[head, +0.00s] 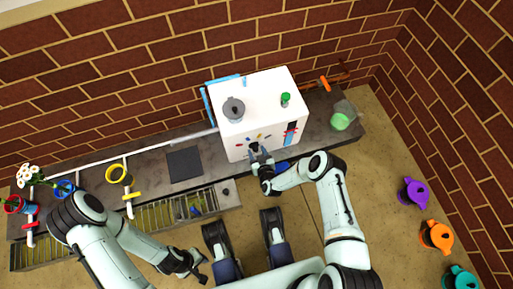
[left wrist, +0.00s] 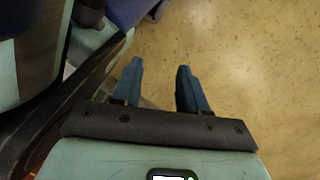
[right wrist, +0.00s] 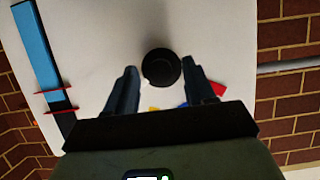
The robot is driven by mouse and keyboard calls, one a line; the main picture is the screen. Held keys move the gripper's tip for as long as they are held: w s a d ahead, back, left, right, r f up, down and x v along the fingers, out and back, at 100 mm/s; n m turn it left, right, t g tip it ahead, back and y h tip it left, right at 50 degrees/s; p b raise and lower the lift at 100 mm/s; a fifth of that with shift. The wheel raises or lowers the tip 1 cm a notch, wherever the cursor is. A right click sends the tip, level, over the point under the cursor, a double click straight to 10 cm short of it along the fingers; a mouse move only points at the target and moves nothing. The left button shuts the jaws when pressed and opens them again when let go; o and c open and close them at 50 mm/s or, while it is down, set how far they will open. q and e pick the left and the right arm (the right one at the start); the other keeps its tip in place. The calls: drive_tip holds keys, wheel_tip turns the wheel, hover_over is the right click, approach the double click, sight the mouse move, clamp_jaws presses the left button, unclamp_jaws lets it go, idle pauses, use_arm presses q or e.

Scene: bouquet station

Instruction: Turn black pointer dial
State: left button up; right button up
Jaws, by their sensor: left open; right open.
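The black pointer dial (right wrist: 161,68) is a round knob on the white front of the machine. In the right wrist view it shows between the fingertips of my right gripper (right wrist: 160,76), with a small pale mark at its left lower edge. I cannot tell whether the fingers touch it. My right gripper is open, and in the head view (head: 259,150) it is at the machine's front and hides the dial. The white machine (head: 265,103) stands on the counter. My left gripper (head: 199,272) is open and empty over the floor; it also shows in the left wrist view (left wrist: 160,82).
The machine front has a blue level strip (right wrist: 37,50) with red markers and small coloured pieces. The dark counter (head: 150,170) carries a yellow ring (head: 117,174), flowers (head: 28,173) and a green cup (head: 340,121). Coloured pitchers (head: 437,236) stand on the right.

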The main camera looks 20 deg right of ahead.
clamp_jaws()
